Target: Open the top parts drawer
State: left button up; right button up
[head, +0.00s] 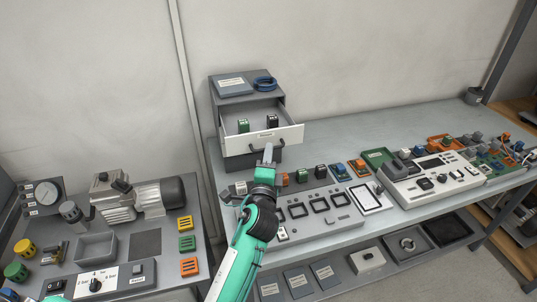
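The grey parts cabinet (216,100) stands at the back of the long bench. Its top drawer (286,134) is pulled out, with a white front, and I see into it. A green part (243,126) and a black part (272,121) stand inside. A dark handle (284,146) shows low on the drawer front. My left gripper (267,154) is right at the handle, in front of the drawer. Its fingers appear close together, but I cannot tell whether they are shut or touch the handle. My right gripper is not in view.
A label plate (230,82) and a blue coil (264,84) lie on the cabinet. Small colored blocks and a panel with square frames (320,205) crowd the bench near my arm. A white control unit (433,178) stands right; a compressor (135,196) stands left.

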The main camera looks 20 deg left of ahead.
pick_arm(q)
jog(key=b+v, duration=0.3)
jog(key=v, duration=0.9)
jog(key=shift+s+f, duration=0.2)
